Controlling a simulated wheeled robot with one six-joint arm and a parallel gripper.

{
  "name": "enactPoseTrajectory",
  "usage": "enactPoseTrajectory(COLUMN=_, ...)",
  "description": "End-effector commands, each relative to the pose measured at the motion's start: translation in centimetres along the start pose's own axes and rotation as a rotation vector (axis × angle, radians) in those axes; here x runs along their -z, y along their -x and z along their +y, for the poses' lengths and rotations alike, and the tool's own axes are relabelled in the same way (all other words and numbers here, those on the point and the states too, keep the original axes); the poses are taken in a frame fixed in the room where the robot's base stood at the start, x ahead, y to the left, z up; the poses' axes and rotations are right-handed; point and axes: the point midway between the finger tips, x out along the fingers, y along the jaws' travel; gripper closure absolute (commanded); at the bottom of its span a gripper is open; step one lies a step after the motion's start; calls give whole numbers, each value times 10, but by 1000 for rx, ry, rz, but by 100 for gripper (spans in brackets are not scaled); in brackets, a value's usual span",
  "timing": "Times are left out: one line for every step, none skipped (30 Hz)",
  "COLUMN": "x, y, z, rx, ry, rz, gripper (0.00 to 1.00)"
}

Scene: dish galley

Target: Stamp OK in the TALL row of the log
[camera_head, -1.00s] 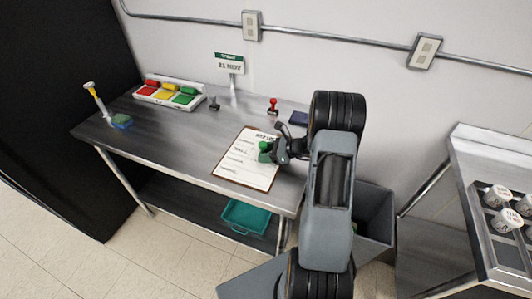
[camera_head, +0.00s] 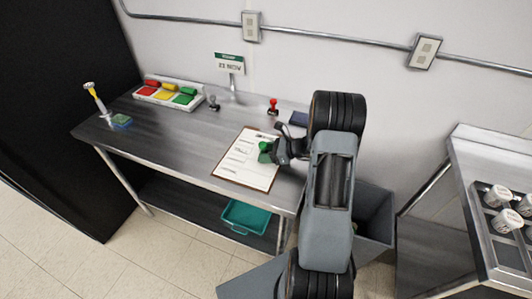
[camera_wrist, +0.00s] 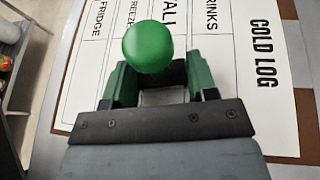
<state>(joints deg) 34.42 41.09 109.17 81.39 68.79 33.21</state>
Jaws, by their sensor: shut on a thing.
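The log is a white sheet on a brown clipboard (camera_head: 222,176) lying on the steel table. In the wrist view the sheet (camera_wrist: 265,110) reads "COLD LOG", with rows FRIDGE, FREEZE..., one ending in "ALL", and DRINKS. My gripper (camera_head: 276,152) is shut on a green-knobbed stamp (camera_head: 265,148), over the right part of the sheet. In the wrist view the green knob (camera_wrist: 148,46) stands between the fingers, over the row ending in "ALL". The stamp's lower end is hidden, so I cannot tell whether it touches the paper.
A red stamp (camera_head: 273,105), a dark pad (camera_head: 299,118) and a dark stamp (camera_head: 213,103) stand behind the clipboard. A tray of coloured pads (camera_head: 150,98) and a date sign (camera_head: 229,63) are at the back. The table's left middle is clear.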

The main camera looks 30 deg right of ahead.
Motion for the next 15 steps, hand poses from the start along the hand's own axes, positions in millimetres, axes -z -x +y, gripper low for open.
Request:
enactPoseTrajectory(x=-2, y=1, z=1, rx=-2, ry=-3, rz=2, gripper=65)
enactPoseTrajectory(x=-4, y=2, z=1, rx=-2, ry=-2, rz=2, gripper=65)
enactPoseTrajectory(x=-6, y=3, z=1, rx=-1, ry=-2, rz=1, gripper=65)
enactPoseTrajectory(x=-9, y=4, z=1, rx=-1, ry=-1, rz=1, gripper=65)
enactPoseTrajectory(x=-11, y=5, z=1, rx=-1, ry=0, rz=1, gripper=65)
enactPoseTrajectory(x=-15, y=6, z=1, rx=-1, ry=0, rz=0, gripper=65)
enactPoseTrajectory(x=-17, y=7, z=1, rx=-1, ry=0, rz=0, gripper=65)
enactPoseTrajectory(x=-20, y=8, z=1, rx=-1, ry=0, rz=0, gripper=65)
enactPoseTrajectory(x=-23, y=10, z=1, rx=-1, ry=0, rz=0, gripper=65)
enactPoseTrajectory(x=-26, y=11, z=1, rx=-1, ry=0, rz=-1, gripper=65)
enactPoseTrajectory(x=-28, y=12, z=1, rx=-1, ry=0, rz=-1, gripper=65)
enactPoseTrajectory(x=-31, y=13, z=1, rx=0, ry=0, rz=-1, gripper=65)
enactPoseTrajectory(x=-33, y=14, z=1, rx=0, ry=0, rz=-1, gripper=65)
enactPoseTrajectory(x=-36, y=15, z=1, rx=0, ry=0, rz=-1, gripper=65)
enactPoseTrajectory(x=-39, y=16, z=1, rx=0, ry=0, rz=-1, gripper=65)
